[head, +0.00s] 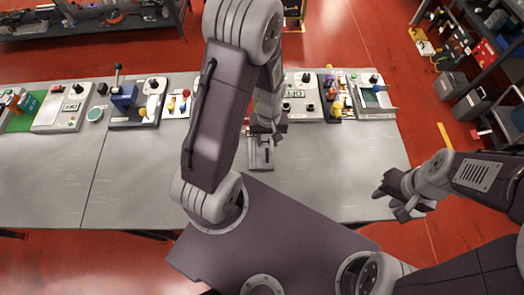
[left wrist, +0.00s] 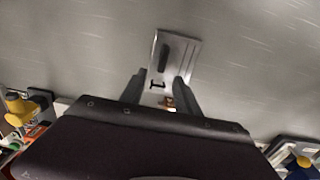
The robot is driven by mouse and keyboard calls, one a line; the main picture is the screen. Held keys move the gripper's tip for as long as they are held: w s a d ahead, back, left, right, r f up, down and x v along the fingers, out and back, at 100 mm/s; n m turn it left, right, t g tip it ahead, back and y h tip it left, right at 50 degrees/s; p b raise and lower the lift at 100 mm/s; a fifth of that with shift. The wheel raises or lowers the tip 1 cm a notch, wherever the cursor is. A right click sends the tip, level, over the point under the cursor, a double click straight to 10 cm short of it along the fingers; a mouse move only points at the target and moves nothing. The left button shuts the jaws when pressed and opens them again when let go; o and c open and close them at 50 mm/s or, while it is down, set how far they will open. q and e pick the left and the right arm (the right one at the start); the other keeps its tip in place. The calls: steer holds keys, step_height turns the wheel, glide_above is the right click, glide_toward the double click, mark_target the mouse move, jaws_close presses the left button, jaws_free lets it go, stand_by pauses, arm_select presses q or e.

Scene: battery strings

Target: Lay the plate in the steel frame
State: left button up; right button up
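A grey steel piece with a rectangular outline (head: 261,158) lies on the bench below my left gripper. In the left wrist view the steel piece (left wrist: 186,55) carries a dark elongated bar or slot and a small dark bracket shape. I cannot tell plate from frame in it. My left gripper (head: 266,132) hangs over its far end, pointing down. In the left wrist view its fingers (left wrist: 160,92) are apart, with no object clearly between them; a small orange-brown bit shows there. My right gripper (head: 391,206) is open and empty near the bench's right front edge.
The grey bench top (head: 130,180) is clear at left and right. Shelves (head: 475,80) stand at the right.

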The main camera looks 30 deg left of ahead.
mark_target(267, 149)
arm_select(q)
steer(key=shift+w+f, duration=0.1)
steer(key=shift+f, duration=0.05)
steer(key=f, duration=0.4)
steer(key=shift+s+f+p, duration=0.15)
steer(key=shift+s+p, duration=0.2)
steer(key=shift+s, duration=0.05)
steer(key=shift+w+f, duration=0.25)
steer(key=shift+w, duration=0.05)
steer(key=shift+s+r, duration=0.1)
steer(key=shift+s, duration=0.05)
jaws_close()
stand_by(0.5)
